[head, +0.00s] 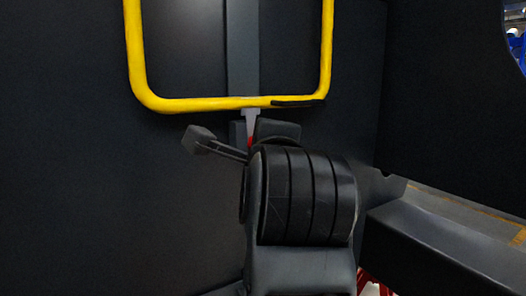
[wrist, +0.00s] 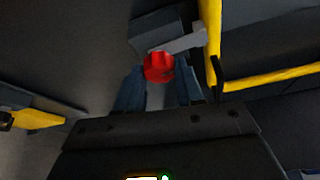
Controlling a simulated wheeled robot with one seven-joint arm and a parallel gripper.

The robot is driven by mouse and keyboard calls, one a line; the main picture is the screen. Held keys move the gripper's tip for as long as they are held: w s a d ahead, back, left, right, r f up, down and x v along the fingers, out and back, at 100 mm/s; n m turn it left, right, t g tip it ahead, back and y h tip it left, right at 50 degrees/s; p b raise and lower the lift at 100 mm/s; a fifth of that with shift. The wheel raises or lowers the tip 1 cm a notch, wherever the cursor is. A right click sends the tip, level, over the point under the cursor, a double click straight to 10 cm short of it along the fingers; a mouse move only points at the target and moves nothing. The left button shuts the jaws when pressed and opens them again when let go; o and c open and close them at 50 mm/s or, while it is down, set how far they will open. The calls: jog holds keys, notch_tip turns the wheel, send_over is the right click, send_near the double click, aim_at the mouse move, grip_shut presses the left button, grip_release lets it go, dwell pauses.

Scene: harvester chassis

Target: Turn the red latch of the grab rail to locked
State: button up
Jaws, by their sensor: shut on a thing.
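The yellow grab rail (head: 200,104) is a U-shaped bar on the dark panel in the head view; part of it shows at the right of the wrist view (wrist: 275,78). The red latch (wrist: 158,67) sits beside the rail, next to a grey arm-like bracket (wrist: 185,41) that reaches toward the rail. In the head view only a sliver of red (head: 250,141) shows behind my arm. My gripper (wrist: 159,82) has one finger on each side of the red latch and is shut on it. In the head view my wrist hides most of the fingers.
A dark panel (head: 60,180) stands behind the rail, with a grey vertical strip (head: 242,50) running down it. A dark ledge (head: 440,245) lies at the lower right, close to my arm. A dark wall (head: 440,80) rises at the right.

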jog(key=shift+m, duration=0.5)
jog(key=o, duration=1)
jog(key=shift+o, duration=0.2)
jog(key=v, duration=0.7)
jog(key=shift+s+b, duration=0.35)
jog(key=shift+d+r, duration=0.1)
jog(key=shift+d, duration=0.05)
